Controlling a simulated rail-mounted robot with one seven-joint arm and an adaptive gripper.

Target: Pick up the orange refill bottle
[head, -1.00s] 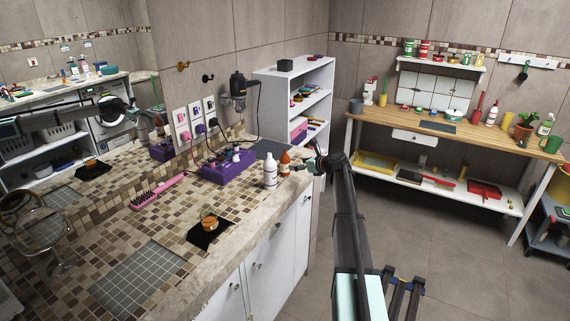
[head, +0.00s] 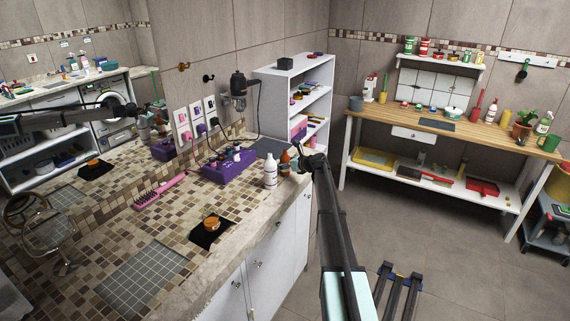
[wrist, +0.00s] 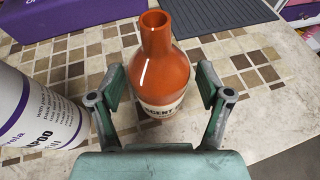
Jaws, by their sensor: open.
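The orange refill bottle (wrist: 160,75) stands upright on the tiled counter, with an open neck and a pale label. My gripper (wrist: 160,88) is open in the wrist view, with one finger on each side of the bottle's body. I cannot tell whether either finger touches it. The bottle's lower part is hidden by my gripper. In the head view the orange bottle (head: 285,163) shows near the counter's right edge, and my gripper (head: 296,163) is right at it, partly covered by my arm.
A white shampoo bottle (wrist: 35,110) stands close on the left, outside the left finger; it also shows in the head view (head: 270,171). A purple box (head: 229,166) lies behind it. A dark grey mat (wrist: 212,18) lies behind the orange bottle. The counter's edge is close on the right.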

